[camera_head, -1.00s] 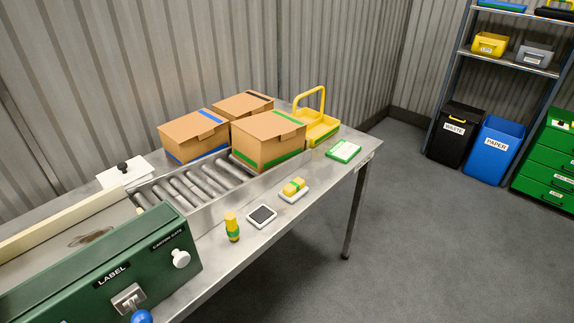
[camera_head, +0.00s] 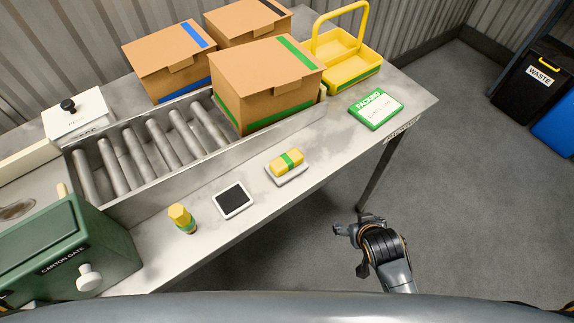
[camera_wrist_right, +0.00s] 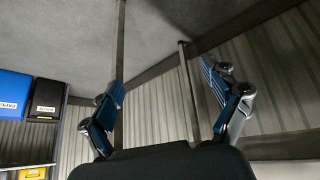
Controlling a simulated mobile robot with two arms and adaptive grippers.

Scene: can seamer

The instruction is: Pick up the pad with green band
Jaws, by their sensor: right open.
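A yellow pad with a green band (camera_head: 290,160) lies on a small white tray (camera_head: 288,177) near the front edge of the metal table. My right gripper (camera_head: 350,236) is in front of the table, to the right of and nearer than the pad, apart from it. In the right wrist view its two blue-padded fingers stand wide apart (camera_wrist_right: 165,105) with nothing between them. My left gripper is not in view.
On the table (camera_head: 330,130) are a dark-screened white device (camera_head: 233,200), a yellow-green bottle (camera_head: 182,217), a PACKING board (camera_head: 377,108), a yellow basket (camera_head: 350,72) and several cartons. A roller conveyor (camera_head: 145,150) and green machine (camera_head: 75,245) stand left.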

